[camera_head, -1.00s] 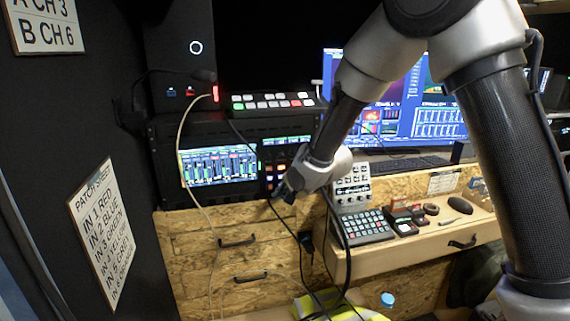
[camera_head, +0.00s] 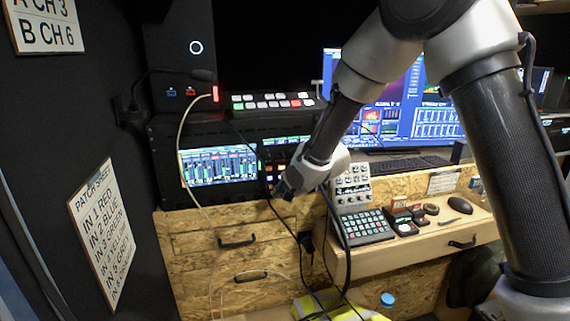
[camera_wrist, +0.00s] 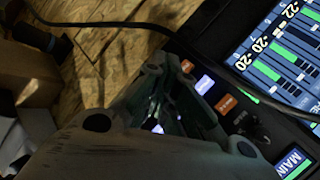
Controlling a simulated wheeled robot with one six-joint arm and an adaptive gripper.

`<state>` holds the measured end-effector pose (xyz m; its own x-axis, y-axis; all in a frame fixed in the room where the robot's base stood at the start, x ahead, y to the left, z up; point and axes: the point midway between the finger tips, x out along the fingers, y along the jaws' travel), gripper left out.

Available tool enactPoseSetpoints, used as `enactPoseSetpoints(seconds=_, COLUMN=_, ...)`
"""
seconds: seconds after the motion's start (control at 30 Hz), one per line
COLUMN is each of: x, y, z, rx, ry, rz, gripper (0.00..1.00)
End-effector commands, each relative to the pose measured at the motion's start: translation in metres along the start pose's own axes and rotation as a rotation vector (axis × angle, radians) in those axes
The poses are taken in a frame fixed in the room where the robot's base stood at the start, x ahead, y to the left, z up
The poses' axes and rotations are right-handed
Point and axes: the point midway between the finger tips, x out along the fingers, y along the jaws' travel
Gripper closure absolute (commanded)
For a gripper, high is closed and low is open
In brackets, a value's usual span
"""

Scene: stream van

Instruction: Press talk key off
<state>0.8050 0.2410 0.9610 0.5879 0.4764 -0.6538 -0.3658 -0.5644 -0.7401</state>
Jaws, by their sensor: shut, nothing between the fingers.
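A dark key panel with small lit keys (camera_head: 270,178) sits at the right end of the rack, beside its screens. In the wrist view an orange key (camera_wrist: 227,103) and a white lit key (camera_wrist: 205,84) show in a row beyond the fingers. I cannot read which one is the talk key. My gripper (camera_wrist: 172,72) is shut and empty, close to this row of keys. Its fingers hide part of the panel, and I cannot tell whether they touch a key. In the head view my gripper (camera_head: 283,190) is at the panel's lower right.
A mixer screen (camera_head: 218,166) is left of the panel, and a button switcher (camera_head: 272,102) sits above. A black cable (camera_wrist: 105,24) runs near my gripper. A keypad (camera_head: 365,226) and a mouse (camera_head: 459,205) lie on the wooden desk at right.

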Motion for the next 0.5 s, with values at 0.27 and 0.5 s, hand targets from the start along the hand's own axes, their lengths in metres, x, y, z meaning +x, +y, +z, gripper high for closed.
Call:
enactPoseSetpoints(seconds=0.27, x=0.0013, y=-0.0009, z=-0.0011, rx=0.0, ry=0.0, rz=0.0, gripper=1.0)
enactPoseSetpoints(seconds=0.5, x=-0.0043, y=0.0031, z=0.0035, rx=-0.001, ry=-0.001, rz=0.0, gripper=1.0)
